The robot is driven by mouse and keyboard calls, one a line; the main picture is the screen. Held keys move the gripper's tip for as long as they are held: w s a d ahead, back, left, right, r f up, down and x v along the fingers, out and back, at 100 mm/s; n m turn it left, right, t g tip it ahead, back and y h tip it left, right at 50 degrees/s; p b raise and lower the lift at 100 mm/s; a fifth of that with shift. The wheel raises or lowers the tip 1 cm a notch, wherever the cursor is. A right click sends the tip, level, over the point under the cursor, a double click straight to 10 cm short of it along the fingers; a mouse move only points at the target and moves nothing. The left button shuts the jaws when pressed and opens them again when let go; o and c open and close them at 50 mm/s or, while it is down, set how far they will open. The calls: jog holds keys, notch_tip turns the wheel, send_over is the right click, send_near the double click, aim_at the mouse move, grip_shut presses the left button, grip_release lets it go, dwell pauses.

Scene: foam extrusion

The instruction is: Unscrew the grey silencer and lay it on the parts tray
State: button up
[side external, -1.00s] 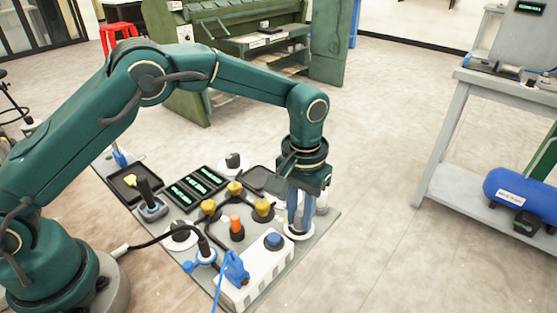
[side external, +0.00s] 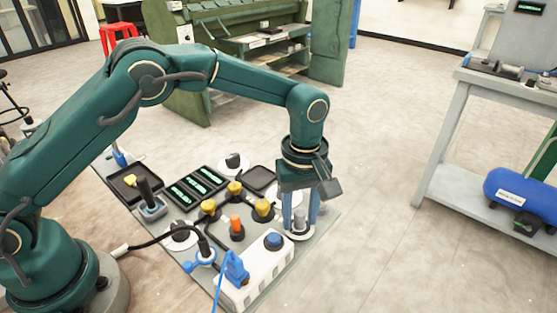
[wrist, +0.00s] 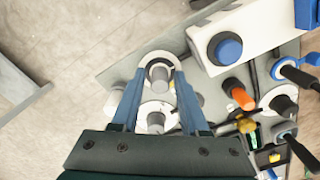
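The grey silencer (wrist: 158,74) is a short upright cylinder on a round white base, at the near right corner of the board. It also shows in the side view (side external: 299,220). My gripper (side external: 300,228) points straight down over it. Its two blue fingers stand on either side of the silencer, with the tips low near the base. In the wrist view, the fingertips of my gripper (wrist: 159,72) flank it closely; I cannot tell whether they touch it. A flat black tray (side external: 260,179) lies behind, looking empty. Another black tray (side external: 126,187) at the left holds something small and yellow.
A white box with a blue knob (side external: 273,241) stands left of my gripper. An orange cap (side external: 236,223) and several yellow knobs (side external: 263,207) rise from the board. Green-lit black displays (side external: 195,187) lie farther back. A second grey-topped white piece (wrist: 155,117) sits near the silencer.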

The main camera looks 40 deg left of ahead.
jog(key=shift+o, duration=0.4)
jog(key=shift+r, duration=2.6)
